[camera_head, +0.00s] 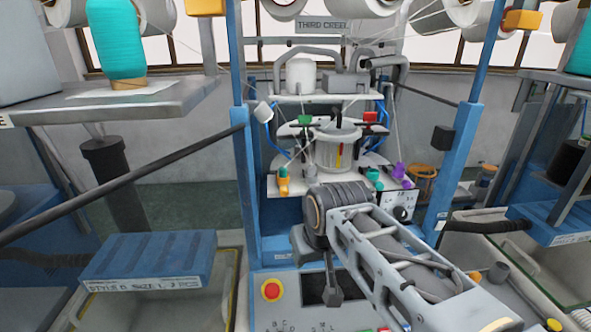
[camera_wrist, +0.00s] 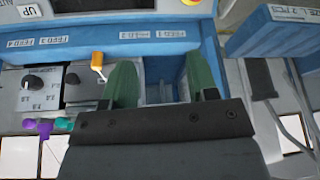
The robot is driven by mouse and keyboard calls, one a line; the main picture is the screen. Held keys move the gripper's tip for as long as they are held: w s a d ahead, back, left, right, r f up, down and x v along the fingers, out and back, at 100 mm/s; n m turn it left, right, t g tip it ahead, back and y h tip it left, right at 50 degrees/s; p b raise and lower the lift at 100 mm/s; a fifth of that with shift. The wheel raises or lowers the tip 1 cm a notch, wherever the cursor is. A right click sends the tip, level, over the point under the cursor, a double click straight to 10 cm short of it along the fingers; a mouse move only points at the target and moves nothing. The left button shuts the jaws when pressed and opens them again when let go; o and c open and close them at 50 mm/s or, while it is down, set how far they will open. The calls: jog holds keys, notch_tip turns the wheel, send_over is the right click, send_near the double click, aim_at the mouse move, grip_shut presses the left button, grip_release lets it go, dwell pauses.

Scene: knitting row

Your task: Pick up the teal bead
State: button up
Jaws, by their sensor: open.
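A small teal piece that looks like the teal bead (camera_head: 374,175) sits at the right front of the white machine plate in the head view, just left of a purple piece (camera_head: 398,171). In the wrist view a small teal piece (camera_wrist: 62,123) shows at the lower left beside a purple one. I cannot tell for sure that it is the same piece. My gripper (camera_wrist: 161,82) is open, its two green fingertips apart with nothing between them. It points at a blue panel, away from the teal piece. In the head view my arm hides part of the machine front.
Blue posts (camera_head: 458,180) stand on both sides of the machine. A black bar (camera_head: 130,180) slants across the left. An orange piece (camera_wrist: 97,64) is close to the left fingertip. A large teal yarn cone (camera_head: 116,40) stands on the left shelf. A red button (camera_head: 271,290) is below.

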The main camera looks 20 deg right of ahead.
jog(key=w+r+p, duration=0.1)
jog(key=w+r, duration=0.9)
jog(key=r, duration=0.2)
jog(key=n+g+p, duration=0.1)
jog(key=n+p, duration=0.1)
send_near(282, 168)
jog(key=x, duration=0.4)
jog(key=shift+d, duration=0.1)
jog(key=shift+g, duration=0.3)
jog(key=shift+x, duration=2.65)
jog(key=shift+c, duration=0.5)
grip_shut()
